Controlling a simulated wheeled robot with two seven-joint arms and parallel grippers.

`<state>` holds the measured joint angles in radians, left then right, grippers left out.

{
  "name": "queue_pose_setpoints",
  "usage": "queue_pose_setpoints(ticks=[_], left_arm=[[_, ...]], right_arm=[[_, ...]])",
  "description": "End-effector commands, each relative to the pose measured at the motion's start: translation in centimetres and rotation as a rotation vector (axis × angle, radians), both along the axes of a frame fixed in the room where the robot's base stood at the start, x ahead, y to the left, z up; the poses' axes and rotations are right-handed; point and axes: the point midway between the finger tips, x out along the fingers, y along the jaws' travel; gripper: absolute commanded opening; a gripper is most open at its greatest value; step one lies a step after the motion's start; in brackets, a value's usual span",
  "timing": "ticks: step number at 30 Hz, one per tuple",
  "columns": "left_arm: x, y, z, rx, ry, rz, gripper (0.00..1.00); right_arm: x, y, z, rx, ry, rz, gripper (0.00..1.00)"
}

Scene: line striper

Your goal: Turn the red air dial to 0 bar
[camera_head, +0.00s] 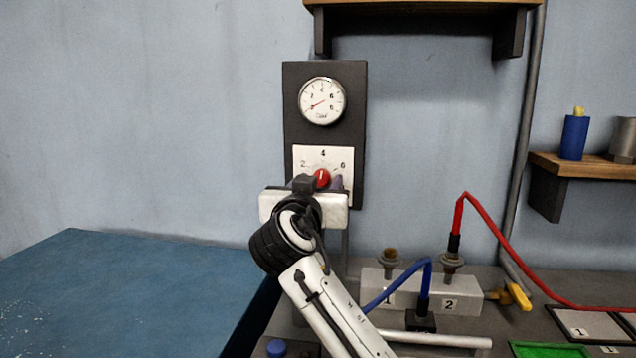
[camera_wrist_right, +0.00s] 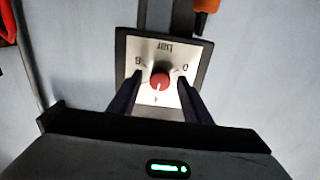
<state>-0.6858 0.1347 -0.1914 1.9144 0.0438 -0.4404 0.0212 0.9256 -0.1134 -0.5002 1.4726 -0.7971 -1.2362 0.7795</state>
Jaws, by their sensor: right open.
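The red air dial (camera_head: 322,177) sits on a white numbered plate (camera_head: 323,155) on a dark wall panel. Its white mark points about toward the 4. It also shows in the right wrist view (camera_wrist_right: 159,79), where the plate appears upside down, with the 0 at right. Above it is a round gauge (camera_head: 322,101) with a red needle pointing to the lower left. My right gripper (camera_head: 321,184) is open in front of the dial; in the wrist view its fingers (camera_wrist_right: 158,95) lie on either side of the dial, with no clear contact. My left gripper is not in view.
Below right stands a grey block (camera_head: 467,298) marked 1 and 2, with a blue hose (camera_head: 400,274) and a red hose (camera_head: 497,228). A shelf (camera_head: 331,4) overhangs the panel. A blue-topped table (camera_head: 130,290) is at left; the wall above it is clear.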

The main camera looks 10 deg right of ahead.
Motion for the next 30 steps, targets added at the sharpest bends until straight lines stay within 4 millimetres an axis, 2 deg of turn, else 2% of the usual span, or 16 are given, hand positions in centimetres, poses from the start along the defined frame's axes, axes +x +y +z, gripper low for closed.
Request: queue_pose_setpoints(ticks=[1, 8, 20, 30], left_arm=[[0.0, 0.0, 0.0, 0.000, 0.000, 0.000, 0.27], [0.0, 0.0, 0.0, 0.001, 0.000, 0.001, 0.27], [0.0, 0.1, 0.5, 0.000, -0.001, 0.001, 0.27], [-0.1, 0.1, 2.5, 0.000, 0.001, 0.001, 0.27]], right_arm=[[0.0, 0.0, 0.0, 0.000, 0.000, 0.000, 0.43], [0.0, 0.0, 0.0, 0.000, 0.000, -0.001, 0.04], [0.0, 0.0, 0.2, -0.067, 0.028, -0.001, 0.04], [0.0, -0.1, 0.3, -0.310, 0.131, -0.001, 0.04]])
